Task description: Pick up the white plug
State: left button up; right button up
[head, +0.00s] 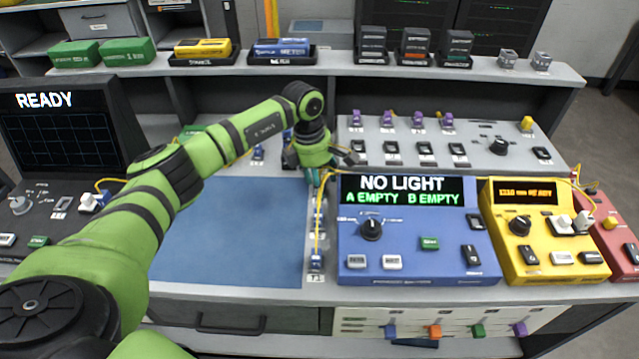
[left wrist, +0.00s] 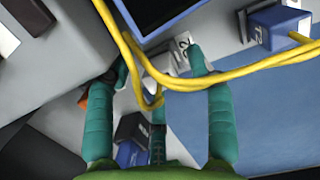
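White plugs show in the head view: one white plug (head: 88,202) on the dark console at the left, and two side by side on the yellow box at the right, a left one (head: 562,223) and a right one (head: 583,220). My left gripper (head: 314,182) points down at the gap between the blue mat and the blue box, well away from these plugs. In the left wrist view its teal fingers (left wrist: 160,68) stand apart, with a yellow cable (left wrist: 255,67) crossing between them. A small pale piece there is too unclear to name. My right gripper is not in view.
The blue box (head: 415,232) reads NO LIGHT, A EMPTY, B EMPTY. Small blue connectors (head: 316,262) line the strip beside the mat; one shows close up in the wrist view (left wrist: 278,27). The blue mat (head: 235,235) is clear. Switches and purple plugs (head: 447,119) stand behind.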

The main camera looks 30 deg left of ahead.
pick_arm(q)
jog(key=c, duration=0.7)
jog(key=shift+c, duration=0.5)
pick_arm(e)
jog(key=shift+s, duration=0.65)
pick_arm(q)
jog(key=shift+r, duration=0.15)
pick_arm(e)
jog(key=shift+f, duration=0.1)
pick_arm(q)
jog(key=shift+w+r, duration=0.1)
jog(key=shift+r, duration=0.05)
notch_tip(320, 180, up, 4)
jog(key=shift+f+b, duration=0.15)
jog(key=shift+b, duration=0.55)
grip_shut()
jog(key=s+a+r+b, duration=0.2)
jog(key=s+a+r, duration=0.2)
jog(key=s, duration=0.7)
notch_tip(320, 180, up, 3)
jog(key=shift+f, duration=0.1)
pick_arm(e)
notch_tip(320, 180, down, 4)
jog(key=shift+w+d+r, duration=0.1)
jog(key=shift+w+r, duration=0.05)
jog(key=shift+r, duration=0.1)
